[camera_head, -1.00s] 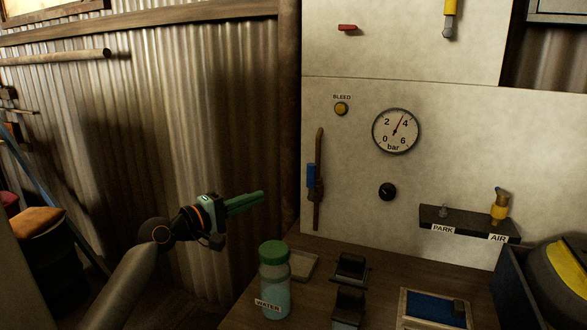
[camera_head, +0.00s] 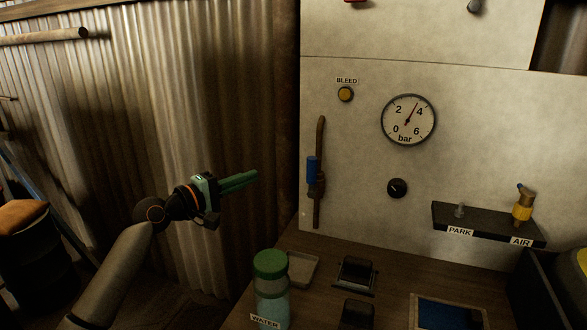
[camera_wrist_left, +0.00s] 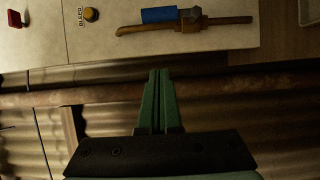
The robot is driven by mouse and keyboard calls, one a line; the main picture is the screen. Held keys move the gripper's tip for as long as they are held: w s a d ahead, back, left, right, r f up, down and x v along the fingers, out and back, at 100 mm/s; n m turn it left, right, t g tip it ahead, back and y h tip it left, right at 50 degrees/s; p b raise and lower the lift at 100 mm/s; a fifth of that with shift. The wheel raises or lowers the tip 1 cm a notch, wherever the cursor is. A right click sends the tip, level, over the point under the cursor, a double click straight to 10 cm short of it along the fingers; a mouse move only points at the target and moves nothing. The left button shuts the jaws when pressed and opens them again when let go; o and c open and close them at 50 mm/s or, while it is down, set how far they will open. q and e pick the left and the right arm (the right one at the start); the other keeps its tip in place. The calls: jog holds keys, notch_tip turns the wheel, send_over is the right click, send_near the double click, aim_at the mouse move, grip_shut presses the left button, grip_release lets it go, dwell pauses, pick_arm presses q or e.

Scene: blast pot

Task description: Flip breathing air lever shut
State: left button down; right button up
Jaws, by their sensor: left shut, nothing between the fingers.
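A blue lever handle (camera_head: 311,170) sits on a brown vertical pipe (camera_head: 319,135) at the left edge of the pale panel. The handle lies alongside the pipe, roughly parallel to it. The handle also shows in the left wrist view (camera_wrist_left: 159,15), beyond the fingertips. No label shows on it. My left gripper (camera_head: 256,173) is left of the handle, apart from it. Its green fingers are together and empty, pointing right toward the panel; they show in the left wrist view too (camera_wrist_left: 159,72). My right gripper is not in view.
The panel carries a BLEED button (camera_head: 345,94), a bar gauge (camera_head: 408,119) and a black knob (camera_head: 397,188). A PARK/AIR shelf (camera_head: 480,222) holds a yellow fitting (camera_head: 523,205). A green-lidded water bottle (camera_head: 271,290) stands on the bench below. A corrugated wall (camera_head: 150,90) is at left.

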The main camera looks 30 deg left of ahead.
aim_at(313, 177)
pick_arm(q)
jog(key=w+d+p, duration=0.3)
jog(key=w+d, duration=0.3)
jog(key=w, duration=0.4)
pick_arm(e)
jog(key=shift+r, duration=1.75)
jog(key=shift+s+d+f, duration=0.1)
pick_arm(q)
jog(key=shift+d+r+m, duration=0.1)
jog(key=shift+d+m, duration=0.15)
jog(key=shift+m, duration=0.05)
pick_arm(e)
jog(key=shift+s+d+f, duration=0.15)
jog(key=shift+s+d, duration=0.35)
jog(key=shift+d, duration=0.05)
pick_arm(q)
jog(key=shift+w, duration=0.1)
